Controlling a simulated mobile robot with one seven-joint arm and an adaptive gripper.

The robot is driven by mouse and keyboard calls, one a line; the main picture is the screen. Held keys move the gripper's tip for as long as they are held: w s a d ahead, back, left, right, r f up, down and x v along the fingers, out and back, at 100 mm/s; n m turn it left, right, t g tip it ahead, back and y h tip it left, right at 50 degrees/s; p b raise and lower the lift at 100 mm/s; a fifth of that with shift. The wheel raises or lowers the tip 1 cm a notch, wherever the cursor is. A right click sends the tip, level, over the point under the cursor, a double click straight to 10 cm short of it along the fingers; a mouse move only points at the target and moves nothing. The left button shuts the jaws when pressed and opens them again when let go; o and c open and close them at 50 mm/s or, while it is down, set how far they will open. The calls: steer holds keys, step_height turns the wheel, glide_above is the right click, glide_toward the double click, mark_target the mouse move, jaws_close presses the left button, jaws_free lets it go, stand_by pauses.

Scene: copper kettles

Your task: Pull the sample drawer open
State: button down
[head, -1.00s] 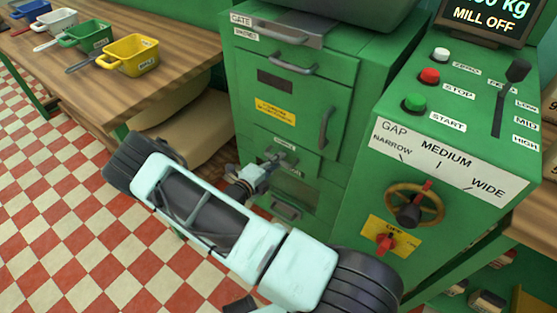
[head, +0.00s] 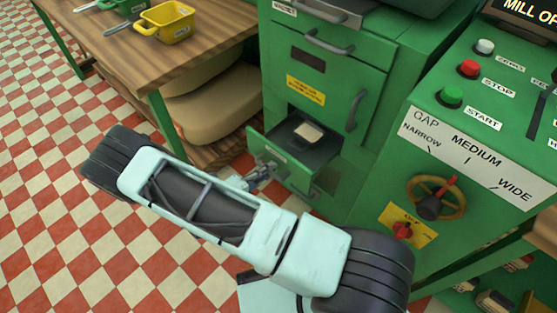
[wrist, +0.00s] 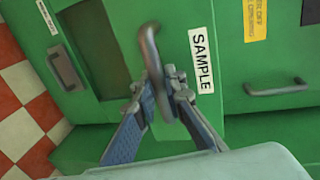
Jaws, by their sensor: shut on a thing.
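The green sample drawer (head: 293,157) stands pulled out of the green mill cabinet in the head view. Its dark inside shows, with a pale block-like thing (head: 309,132) in it. In the wrist view the drawer front (wrist: 185,45) carries a white SAMPLE label (wrist: 201,60) beside a dark bar handle (wrist: 152,62). My gripper (wrist: 162,92) is shut on this handle, one finger on each side. In the head view my gripper (head: 262,176) is at the drawer front, partly hidden by my arm.
The cabinet has a larger door with a handle (head: 357,97) above the drawer. A control panel with buttons and a gap wheel (head: 436,198) stands at the right. A wooden table with a yellow tub (head: 169,20) is at upper left. Checkered floor (head: 60,200) is open at left.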

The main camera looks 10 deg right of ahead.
steer(key=shift+s+a, duration=0.4)
steer(key=shift+a, duration=0.2)
steer(key=c, duration=2)
jaws_free()
steer(key=v, duration=1.2)
steer(key=shift+w, duration=0.1)
